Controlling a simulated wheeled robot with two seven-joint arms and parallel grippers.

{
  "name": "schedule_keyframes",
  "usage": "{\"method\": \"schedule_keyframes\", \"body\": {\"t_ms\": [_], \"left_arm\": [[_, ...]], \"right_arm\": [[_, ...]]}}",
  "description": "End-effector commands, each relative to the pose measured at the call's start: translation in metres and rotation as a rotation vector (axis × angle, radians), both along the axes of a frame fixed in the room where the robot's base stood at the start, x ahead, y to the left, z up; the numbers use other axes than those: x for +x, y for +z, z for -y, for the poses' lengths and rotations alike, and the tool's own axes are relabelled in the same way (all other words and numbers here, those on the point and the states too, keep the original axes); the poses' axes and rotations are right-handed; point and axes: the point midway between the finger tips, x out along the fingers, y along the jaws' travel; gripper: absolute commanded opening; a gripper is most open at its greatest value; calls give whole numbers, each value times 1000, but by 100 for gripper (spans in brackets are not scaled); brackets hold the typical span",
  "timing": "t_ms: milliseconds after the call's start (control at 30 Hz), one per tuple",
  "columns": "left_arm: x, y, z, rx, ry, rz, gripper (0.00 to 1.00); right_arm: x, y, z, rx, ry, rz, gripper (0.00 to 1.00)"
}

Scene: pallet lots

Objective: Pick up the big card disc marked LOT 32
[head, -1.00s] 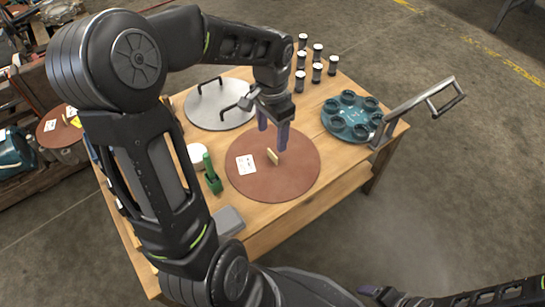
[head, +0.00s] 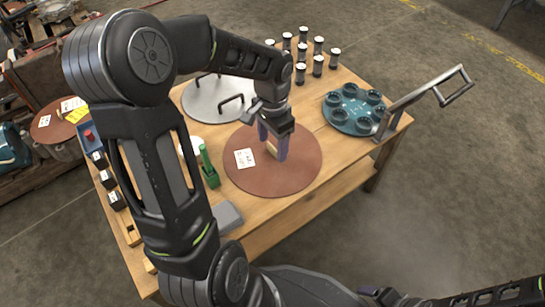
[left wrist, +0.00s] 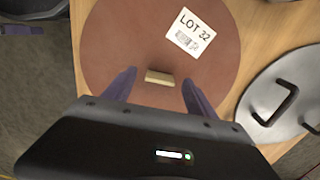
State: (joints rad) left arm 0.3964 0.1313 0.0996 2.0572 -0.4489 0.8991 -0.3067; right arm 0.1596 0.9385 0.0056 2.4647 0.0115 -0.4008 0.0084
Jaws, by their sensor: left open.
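The big card disc marked LOT 32 (head: 293,177) is reddish brown and lies flat on the wooden table. Its white label (left wrist: 191,30) reads LOT 32 in the left wrist view. A small pale wooden grip block (left wrist: 160,78) stands at the disc's middle. My left gripper (head: 273,153) is open above the disc. Its two purple fingers lie on either side of the grip block, apart from it in the left wrist view. In the head view the near finger partly hides the block. A dark part of my right arm shows at the lower right; its jaws are not clear.
A grey metal disc with two black handles (head: 205,103) lies behind the card disc. A teal disc with several cups (head: 352,117) lies at the right by a metal handle (head: 425,98). Several dark white-topped cylinders (head: 301,74) stand at the back. A green tool (head: 209,170) stands left.

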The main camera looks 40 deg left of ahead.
Motion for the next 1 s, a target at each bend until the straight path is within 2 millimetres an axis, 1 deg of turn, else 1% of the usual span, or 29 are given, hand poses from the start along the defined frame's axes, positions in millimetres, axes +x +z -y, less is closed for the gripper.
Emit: {"method": "schedule_keyframes", "body": {"t_ms": [33, 633, 1000], "left_arm": [[0, -3, 0, 0, 0, 0, 65], [0, -2, 0, 1, 0, 1, 65], [0, -2, 0, 1, -1, 1, 35]], "right_arm": [[1, -2, 0, 0, 0, 1, 80], [1, -1, 0, 0, -1, 2, 80], [1, -1, 0, 0, -1, 2, 80]]}}
